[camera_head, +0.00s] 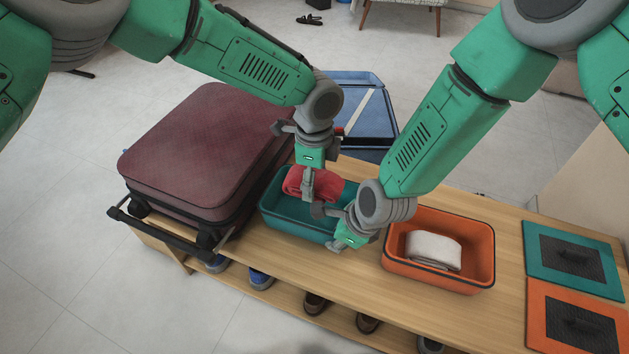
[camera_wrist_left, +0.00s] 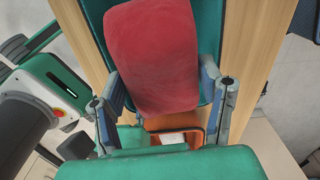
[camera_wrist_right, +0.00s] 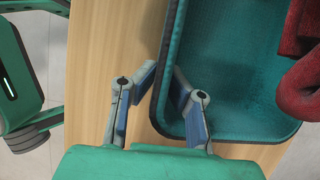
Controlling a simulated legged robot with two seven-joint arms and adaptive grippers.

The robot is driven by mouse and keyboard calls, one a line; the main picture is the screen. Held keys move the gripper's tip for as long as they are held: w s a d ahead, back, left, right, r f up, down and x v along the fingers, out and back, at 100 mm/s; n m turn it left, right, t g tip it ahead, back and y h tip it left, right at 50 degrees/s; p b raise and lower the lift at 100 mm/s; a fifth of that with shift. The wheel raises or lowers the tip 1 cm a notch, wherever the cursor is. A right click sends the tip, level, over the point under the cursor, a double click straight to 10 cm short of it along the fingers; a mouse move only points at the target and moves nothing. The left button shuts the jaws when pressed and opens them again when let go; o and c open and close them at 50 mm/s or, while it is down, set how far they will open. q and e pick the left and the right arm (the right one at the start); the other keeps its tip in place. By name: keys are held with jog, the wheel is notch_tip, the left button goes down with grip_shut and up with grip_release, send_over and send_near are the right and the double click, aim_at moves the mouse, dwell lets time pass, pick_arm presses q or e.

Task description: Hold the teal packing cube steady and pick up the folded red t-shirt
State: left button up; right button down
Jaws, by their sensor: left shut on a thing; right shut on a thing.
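The folded red t-shirt (camera_head: 296,181) is in my left gripper (camera_head: 308,188), at the far side of the teal packing cube (camera_head: 281,216). In the left wrist view the t-shirt (camera_wrist_left: 155,55) lies between the two fingers. Whether its underside touches the cube floor is hard to tell. My right gripper (camera_head: 327,228) is shut on the cube's near right wall. In the right wrist view its fingers (camera_wrist_right: 170,90) straddle the rim of the cube (camera_wrist_right: 235,75), and part of the t-shirt (camera_wrist_right: 303,85) shows at the right edge.
An orange packing cube (camera_head: 488,262) with a folded white cloth (camera_head: 433,249) stands to the right on the wooden bench (camera_head: 340,270). Teal (camera_head: 540,262) and orange (camera_head: 545,318) lids lie farther right. A maroon suitcase (camera_head: 205,145) is left; a blue case (camera_head: 370,115) is behind.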

jog(key=c, duration=1.6)
grip_release()
